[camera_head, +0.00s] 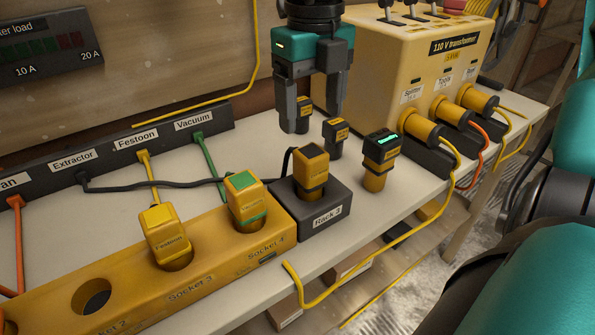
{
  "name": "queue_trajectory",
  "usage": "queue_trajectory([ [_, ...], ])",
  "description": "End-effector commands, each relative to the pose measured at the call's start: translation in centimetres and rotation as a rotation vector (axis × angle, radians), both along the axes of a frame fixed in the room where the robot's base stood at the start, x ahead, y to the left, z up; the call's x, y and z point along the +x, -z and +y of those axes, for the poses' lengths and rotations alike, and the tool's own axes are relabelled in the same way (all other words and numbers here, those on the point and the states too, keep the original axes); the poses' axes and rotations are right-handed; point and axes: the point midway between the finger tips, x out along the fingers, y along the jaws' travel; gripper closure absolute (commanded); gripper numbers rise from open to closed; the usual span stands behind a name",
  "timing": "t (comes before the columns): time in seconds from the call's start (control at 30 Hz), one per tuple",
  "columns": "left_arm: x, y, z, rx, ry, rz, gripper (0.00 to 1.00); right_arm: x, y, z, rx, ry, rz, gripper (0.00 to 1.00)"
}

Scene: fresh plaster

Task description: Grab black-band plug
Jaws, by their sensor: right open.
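A yellow plug with a black band (311,164) stands upright in the dark block labelled Rack 2 (335,206); a black cable runs behind it. My right gripper (313,120) points down from the top middle, behind and above this plug. Its two dark fingers are apart, and nothing is seen held. Small yellow-and-black pieces (335,136) and (304,112) show below and between the fingers; whether the fingers touch them is hard to tell. A yellow plug with a black top and lit green marks (380,160) stands on the bench to the right. My left gripper is not in view.
A yellow socket strip (215,262) holds a Festoon plug (164,237) and a green-band plug (245,200). A dark labelled strip (105,158) lies along the wall. The 110 V transformer (400,70) with several plugs stands right of the gripper. Cables cross the white bench (270,135).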

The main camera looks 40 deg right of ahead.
Motion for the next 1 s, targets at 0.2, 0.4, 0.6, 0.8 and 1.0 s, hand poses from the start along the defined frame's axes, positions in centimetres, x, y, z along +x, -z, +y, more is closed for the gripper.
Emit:
queue_trajectory([
  [0.2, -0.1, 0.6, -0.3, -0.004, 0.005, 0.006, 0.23, -0.2, 4.5, 0.1, 0.005, -0.002, 0.006, 0.23],
  [0.4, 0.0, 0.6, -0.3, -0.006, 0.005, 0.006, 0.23, -0.1, 6.2, 0.1, 0.006, 0.000, 0.002, 0.23],
  [0.6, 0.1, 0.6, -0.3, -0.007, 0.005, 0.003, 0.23, -0.6, 8.6, 0.5, 0.008, -0.001, 0.006, 0.23],
  [0.8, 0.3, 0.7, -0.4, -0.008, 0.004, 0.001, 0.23, -0.7, 11.1, 0.7, 0.007, -0.001, 0.004, 0.23],
  [1.0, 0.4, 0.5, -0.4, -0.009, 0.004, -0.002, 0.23, -0.7, 11.4, 0.7, 0.006, -0.001, 0.000, 0.23],
])
